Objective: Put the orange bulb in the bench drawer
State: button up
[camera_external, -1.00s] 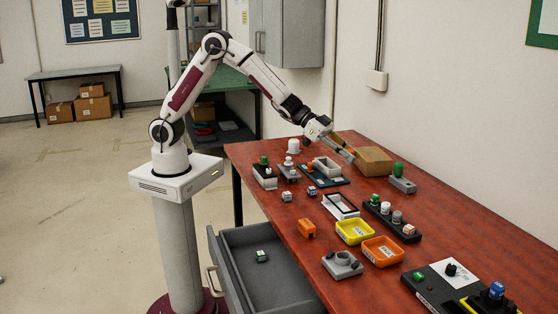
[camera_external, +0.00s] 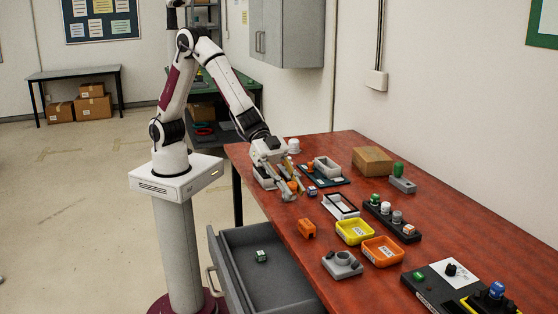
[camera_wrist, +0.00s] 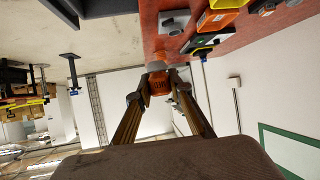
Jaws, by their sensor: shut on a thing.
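My gripper (camera_external: 289,192) is low over the near left part of the red bench, pointing down and forward. It is shut on the orange bulb (camera_wrist: 158,83), which shows between the fingertips in the wrist view. In the external view the bulb (camera_external: 292,186) is partly hidden by the fingers. The grey bench drawer (camera_external: 238,262) is pulled open below the bench's left edge, in front of and below my gripper. A small dark green and white cube (camera_external: 261,256) lies in it.
An orange block (camera_external: 307,229) sits near the bench edge above the drawer. A yellow bin (camera_external: 355,232), an orange bin (camera_external: 382,251) and a grey fixture (camera_external: 342,265) stand to its right. A white-rimmed frame (camera_external: 341,206) and a cardboard box (camera_external: 373,161) lie farther back.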

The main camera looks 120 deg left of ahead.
jog(key=s+d+m+h, duration=0.1)
jog(key=s+d, duration=0.3)
jog(key=d, duration=0.2)
send_over(271, 285)
notch_tip(271, 285, down, 16)
jog(key=f, duration=0.1)
jog(key=shift+d+f+g, duration=0.15)
jog(key=shift+f+g, duration=0.15)
jog(key=shift+g, duration=0.1)
jog(key=shift+f, duration=0.1)
jog(key=shift+f, duration=2.8)
jog(key=shift+f, duration=2.1)
jog(key=shift+f, duration=0.15)
